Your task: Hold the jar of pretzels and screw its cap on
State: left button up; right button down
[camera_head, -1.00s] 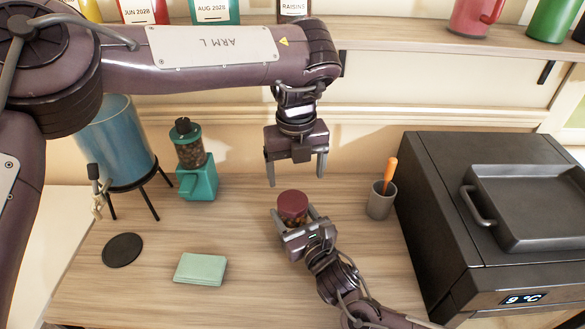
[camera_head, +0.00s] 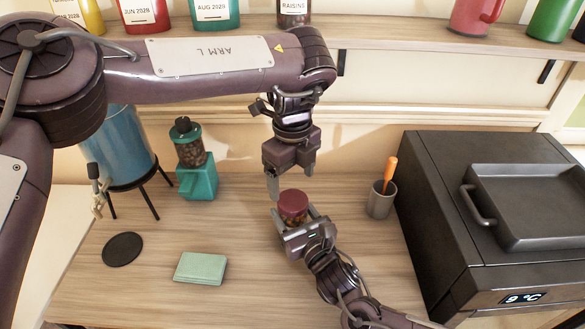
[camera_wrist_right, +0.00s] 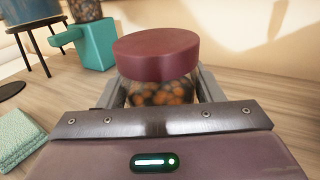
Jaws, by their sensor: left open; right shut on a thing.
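The jar of pretzels (camera_head: 296,219) stands on the wooden counter with its dark red cap (camera_head: 292,202) sitting on top. In the right wrist view the clear jar (camera_wrist_right: 160,92) shows brown and orange contents under the wide cap (camera_wrist_right: 157,54). My right gripper (camera_head: 299,222) is shut around the jar's body, one finger on each side, below the cap. My left gripper (camera_head: 289,183) is open and points down just above and behind the cap. It is empty, and its fingers look apart from the cap. The cap's thread is hidden.
A grey cup (camera_head: 381,199) with an orange-handled tool stands right of the jar, beside a dark appliance (camera_head: 470,290). A teal grinder (camera_head: 197,178), a blue dispenser (camera_head: 118,150), a black disc (camera_head: 122,249) and a folded green cloth (camera_head: 201,268) lie to the left. A shelf runs behind.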

aim_at(292, 200)
pick_arm(q)
notch_tip(292, 200, down, 6)
jog(key=shift+r, duration=0.1)
dwell(0.4)
jog(key=c, duration=1)
jog(key=shift+m, duration=0.9)
jog(key=o, duration=1.2)
jog(key=shift+c, duration=0.2)
jog(key=shift+r, duration=0.1)
notch_tip(292, 200, up, 12)
